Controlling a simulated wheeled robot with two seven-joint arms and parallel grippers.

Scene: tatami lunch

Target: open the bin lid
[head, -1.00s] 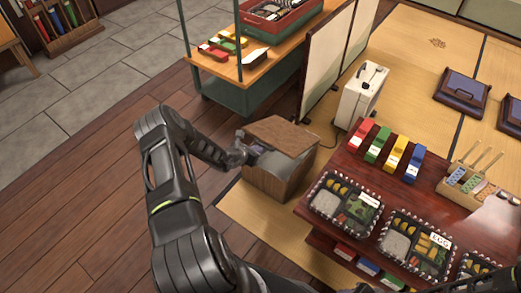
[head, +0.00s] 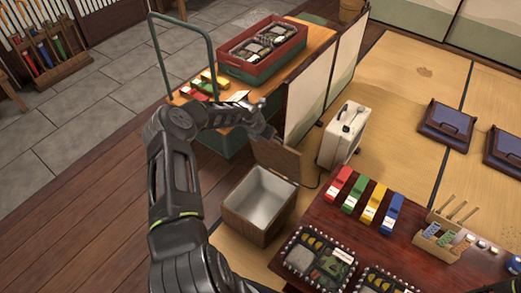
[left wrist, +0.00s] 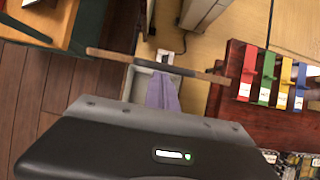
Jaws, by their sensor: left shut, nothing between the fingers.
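The wooden bin (head: 238,223) stands on the floor at the tatami's edge in the head view, with its pale inside showing empty. Its brown lid (head: 277,160) stands raised, roughly upright, at the bin's far side. My left gripper (head: 268,133) is shut and empty at the lid's upper edge; whether it touches the lid is unclear. In the left wrist view the lid shows edge-on as a thin brown bar (left wrist: 110,55), with the bin's pale inside (left wrist: 138,84) below it and my purple-grey fingers (left wrist: 163,92) over it. My right gripper is out of view.
A dark red table (head: 325,215) with coloured blocks and lunch boxes (head: 318,258) stands close right of the bin. A white case (head: 345,135) and a folding screen (head: 315,90) are behind the lid. A wooden cart (head: 240,90) with a red crate stands at the back.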

